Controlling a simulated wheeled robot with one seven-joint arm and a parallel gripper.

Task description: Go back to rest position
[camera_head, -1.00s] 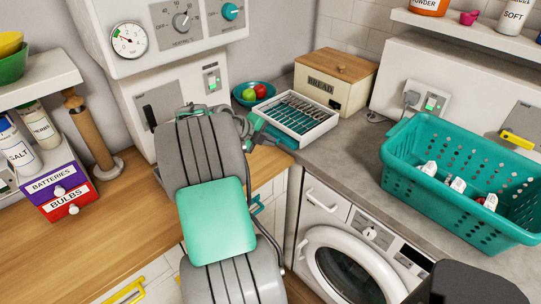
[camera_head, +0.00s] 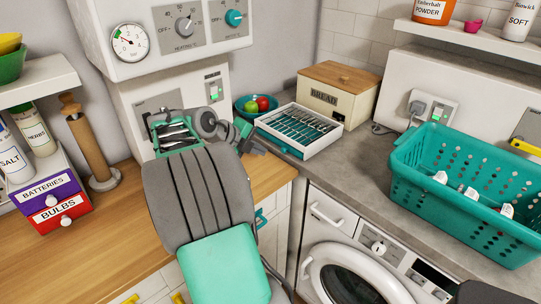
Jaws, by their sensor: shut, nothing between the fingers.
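My gripper (camera_head: 256,148) shows small past the far end of my grey and teal arm, over the back of the wooden counter. It is shut and empty, left of the cutlery tray and apart from the bread box. The arm covers part of the wooden counter (camera_head: 100,245) and part of the grey wall panel behind it.
A teal basket (camera_head: 430,190) stands on the right worktop above the washer (camera_head: 335,235).

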